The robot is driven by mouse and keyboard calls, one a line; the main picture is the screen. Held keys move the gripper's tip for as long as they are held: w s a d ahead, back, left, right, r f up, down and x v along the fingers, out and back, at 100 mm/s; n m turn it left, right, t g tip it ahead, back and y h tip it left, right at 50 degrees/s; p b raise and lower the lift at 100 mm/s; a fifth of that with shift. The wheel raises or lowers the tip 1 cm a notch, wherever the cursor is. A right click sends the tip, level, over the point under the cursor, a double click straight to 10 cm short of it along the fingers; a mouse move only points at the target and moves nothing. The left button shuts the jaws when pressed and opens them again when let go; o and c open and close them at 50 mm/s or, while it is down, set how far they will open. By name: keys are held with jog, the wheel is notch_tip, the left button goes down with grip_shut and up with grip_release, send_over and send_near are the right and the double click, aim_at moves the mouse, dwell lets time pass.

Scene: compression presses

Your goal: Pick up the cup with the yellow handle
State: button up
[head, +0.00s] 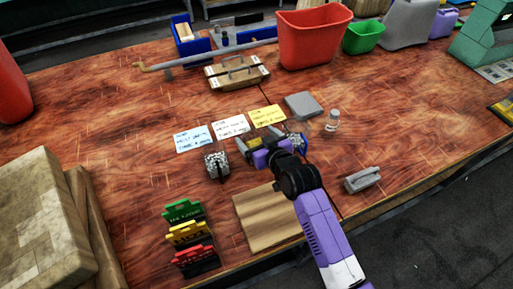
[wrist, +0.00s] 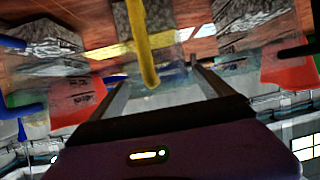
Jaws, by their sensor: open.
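The cup with the yellow handle (wrist: 148,50) is in the upper middle of the wrist view, its grey speckled body behind the handle. In the head view my gripper largely hides it. My gripper (wrist: 162,73) is open, and its fingers show on either side of the yellow handle; I cannot tell whether they touch it. In the head view my gripper (head: 266,146) is low over the table, among the cups. A speckled cup with a black handle (head: 217,165) stands to its left. A blue handle (wrist: 20,43) shows at the left of the wrist view.
Blue, white and yellow cards (head: 268,116) lie behind the cups. A small clear bottle (head: 332,120) and grey block (head: 303,105) are to the right. A wooden board (head: 262,220) lies in front. Coloured tags (head: 187,233) stand front left. A red bin (head: 312,38) is at the back.

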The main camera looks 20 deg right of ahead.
grip_shut()
dwell(0.3)
jog(key=shift+r, duration=0.2)
notch_tip(320, 180, up, 20)
jog(key=shift+f+b, duration=0.25)
jog(key=shift+b, duration=0.2)
dwell(0.9)
